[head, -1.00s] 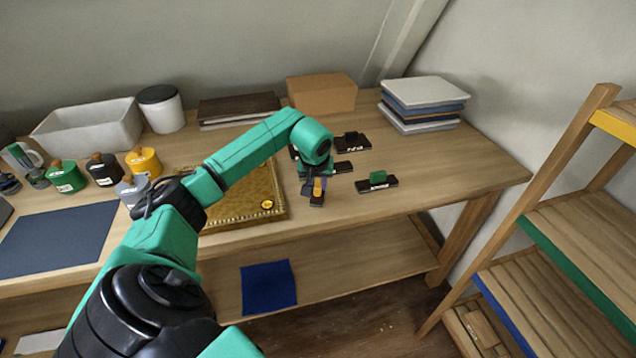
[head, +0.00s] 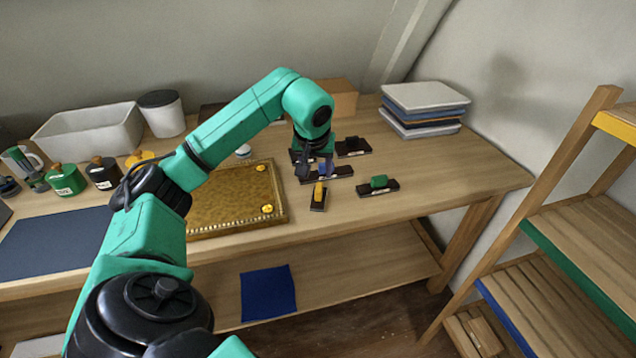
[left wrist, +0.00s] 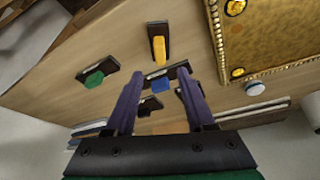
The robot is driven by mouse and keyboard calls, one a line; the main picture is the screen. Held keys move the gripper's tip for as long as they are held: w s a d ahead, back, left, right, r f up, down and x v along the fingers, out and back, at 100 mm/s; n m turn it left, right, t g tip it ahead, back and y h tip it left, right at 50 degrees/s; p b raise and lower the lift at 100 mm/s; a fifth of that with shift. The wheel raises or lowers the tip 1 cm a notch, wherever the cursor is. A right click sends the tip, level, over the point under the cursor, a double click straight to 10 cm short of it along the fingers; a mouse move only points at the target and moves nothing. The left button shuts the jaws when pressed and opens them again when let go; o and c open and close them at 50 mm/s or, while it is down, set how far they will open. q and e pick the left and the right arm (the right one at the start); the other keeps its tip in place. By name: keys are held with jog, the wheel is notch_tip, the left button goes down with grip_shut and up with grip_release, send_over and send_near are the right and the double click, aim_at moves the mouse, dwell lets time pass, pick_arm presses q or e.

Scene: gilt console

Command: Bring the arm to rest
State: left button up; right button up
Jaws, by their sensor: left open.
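My left gripper (head: 316,165) hangs over the right part of the table, above several dark bases with coloured blocks. In the left wrist view my left gripper (left wrist: 158,84) is open with nothing between its fingers. A yellow block on a dark base (head: 318,191) lies in front of it, apart from the fingers. A blue block (left wrist: 160,84) on its base shows beyond and between the fingers. A green block (head: 379,181) sits on a base to the right. A black block (head: 352,142) sits on a base behind, partly hidden in the left wrist view. My right gripper is out of view.
A gilt tray (head: 225,215) with yellow knobs lies left of the bases. Stacked trays (head: 424,105) and a cardboard box (head: 338,97) stand at the back. Several coloured containers, a white bin (head: 90,130) and a dark mat (head: 50,245) are at left. The front right tabletop is clear.

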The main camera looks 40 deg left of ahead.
pick_arm(q)
jog(key=shift+v, duration=0.85)
